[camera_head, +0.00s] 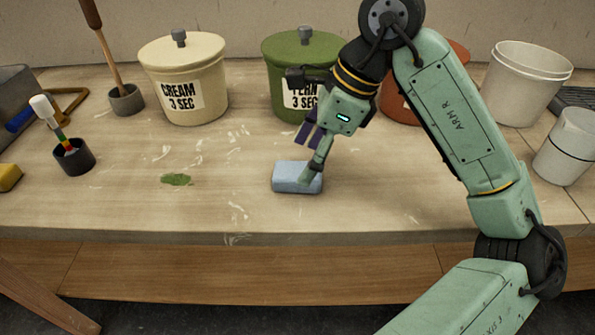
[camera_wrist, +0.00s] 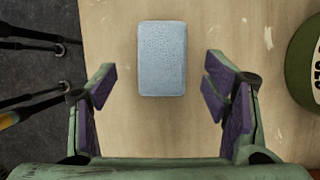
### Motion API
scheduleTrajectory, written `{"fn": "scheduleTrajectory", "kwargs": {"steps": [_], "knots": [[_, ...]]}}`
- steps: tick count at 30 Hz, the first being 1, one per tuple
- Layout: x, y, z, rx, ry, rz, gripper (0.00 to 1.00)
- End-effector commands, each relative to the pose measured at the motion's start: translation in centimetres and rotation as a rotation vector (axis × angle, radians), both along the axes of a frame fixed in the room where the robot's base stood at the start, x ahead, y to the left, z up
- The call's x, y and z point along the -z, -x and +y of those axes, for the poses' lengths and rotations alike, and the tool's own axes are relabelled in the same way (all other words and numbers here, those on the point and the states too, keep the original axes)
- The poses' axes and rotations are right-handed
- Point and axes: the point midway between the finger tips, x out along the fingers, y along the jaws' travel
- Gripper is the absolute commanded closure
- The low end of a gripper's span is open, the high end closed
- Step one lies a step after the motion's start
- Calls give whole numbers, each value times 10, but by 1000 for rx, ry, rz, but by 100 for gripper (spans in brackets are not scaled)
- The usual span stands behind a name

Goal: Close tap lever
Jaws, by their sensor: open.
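I can make out no tap or lever in either view. My gripper (camera_head: 307,156) is open and points down over the bench, close to a pale blue sponge block (camera_head: 292,178). One fingertip covers part of the sponge in the head view. In the wrist view the sponge (camera_wrist: 162,58) lies flat between and beyond the two spread purple-padded fingers, with bare bench on both sides of it. Nothing is held.
A cream lidded bucket (camera_head: 184,80) and a green one (camera_head: 291,70) stand behind. A white bucket (camera_head: 526,82) and a pale cup (camera_head: 568,146) stand right. A dark cup (camera_head: 74,160) and a green smear (camera_head: 176,179) are left. The front centre is clear.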

Motion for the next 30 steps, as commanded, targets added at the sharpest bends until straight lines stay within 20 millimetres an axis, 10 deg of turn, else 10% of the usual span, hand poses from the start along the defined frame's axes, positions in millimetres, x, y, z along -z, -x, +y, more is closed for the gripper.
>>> {"fn": "scheduleTrajectory", "kwargs": {"steps": [16,30], "knots": [[35,-3,14,-1,-1,0,31],[35,-3,14,-1,-1,0,63]]}}
